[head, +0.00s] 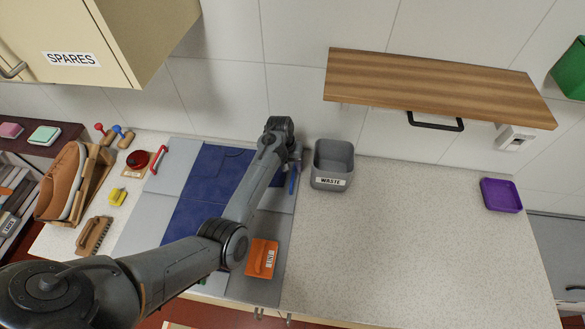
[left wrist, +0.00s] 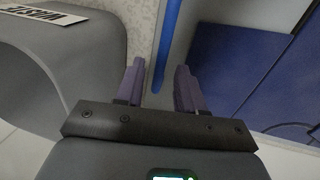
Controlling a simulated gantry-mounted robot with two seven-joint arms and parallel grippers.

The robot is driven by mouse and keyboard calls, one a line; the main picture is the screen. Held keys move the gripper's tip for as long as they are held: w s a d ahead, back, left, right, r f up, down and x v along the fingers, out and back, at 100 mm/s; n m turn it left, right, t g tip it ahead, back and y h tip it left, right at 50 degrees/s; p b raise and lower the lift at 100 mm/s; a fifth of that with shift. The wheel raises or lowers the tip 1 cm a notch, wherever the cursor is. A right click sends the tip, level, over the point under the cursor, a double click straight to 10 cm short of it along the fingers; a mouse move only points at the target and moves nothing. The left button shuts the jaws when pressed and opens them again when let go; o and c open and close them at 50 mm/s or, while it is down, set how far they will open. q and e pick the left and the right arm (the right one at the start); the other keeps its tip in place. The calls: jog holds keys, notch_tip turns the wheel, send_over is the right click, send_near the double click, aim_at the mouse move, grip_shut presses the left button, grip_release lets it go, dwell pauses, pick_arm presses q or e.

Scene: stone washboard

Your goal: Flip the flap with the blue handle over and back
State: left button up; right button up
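The folding board lies flat on the counter with grey flaps and a dark blue cloth (head: 205,185) on it. The blue handle (head: 293,180) is a bar on the right grey flap (head: 275,200). My left gripper (head: 296,160) is over the far end of this flap, mostly hidden in the head view by my own wrist. In the left wrist view it is open (left wrist: 160,66), and the blue handle (left wrist: 168,40) runs down between its two fingers in the picture. I cannot tell whether they touch it. The right gripper is not in view.
A grey waste bin (head: 332,165) stands close to the right of my left gripper. A red handle (head: 160,160) is on the left flap. A wooden shelf (head: 430,85) overhangs the counter. The right counter is mostly clear.

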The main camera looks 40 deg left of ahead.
pick_arm(q)
grip_shut()
dwell(0.3)
jog(key=shift+d+r, duration=0.1)
jog(key=shift+r, duration=0.05)
